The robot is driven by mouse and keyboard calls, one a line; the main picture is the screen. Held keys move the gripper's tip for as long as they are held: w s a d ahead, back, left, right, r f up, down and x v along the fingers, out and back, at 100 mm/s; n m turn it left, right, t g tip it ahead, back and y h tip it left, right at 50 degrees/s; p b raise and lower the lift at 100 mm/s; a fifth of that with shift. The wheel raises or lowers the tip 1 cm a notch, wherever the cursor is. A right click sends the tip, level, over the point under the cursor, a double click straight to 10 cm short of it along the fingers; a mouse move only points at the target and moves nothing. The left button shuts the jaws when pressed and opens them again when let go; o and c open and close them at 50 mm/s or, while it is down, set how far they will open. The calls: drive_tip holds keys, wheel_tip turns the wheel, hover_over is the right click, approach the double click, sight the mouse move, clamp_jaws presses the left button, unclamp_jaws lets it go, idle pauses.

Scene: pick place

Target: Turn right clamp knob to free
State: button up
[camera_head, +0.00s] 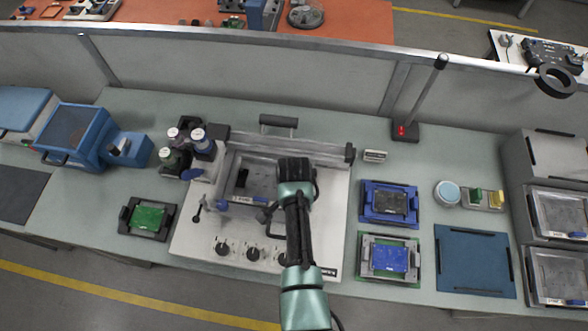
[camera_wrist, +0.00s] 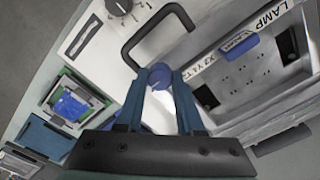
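The right clamp knob (camera_wrist: 159,74) is a round blue knob in the wrist view, seen beside the clamp lettering on the machine's front. My gripper (camera_wrist: 160,82) has its two blue fingers on either side of the knob, with no clear gap at the tips, so it looks shut on it. In the head view my arm covers this knob and my fingertips. The other blue clamp knob (camera_head: 222,205) shows at the left of the machine (camera_head: 335,215). The knob's turn angle cannot be read.
A black bar handle (camera_wrist: 150,22) stands close beyond the fingers. Several black dials (camera_head: 222,248) sit on the front panel. A blue fixture (camera_head: 376,210) and a grey fixture (camera_head: 365,268) stand right of the machine. Bottles (camera_head: 172,158) stand at its back left.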

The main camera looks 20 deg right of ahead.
drive_tip(key=o, duration=0.4)
drive_tip(key=shift+r, duration=0.15)
wheel_tip(320, 180, up, 13)
drive_tip(key=shift+f+b, duration=0.1)
drive_tip(key=shift+b, duration=0.8)
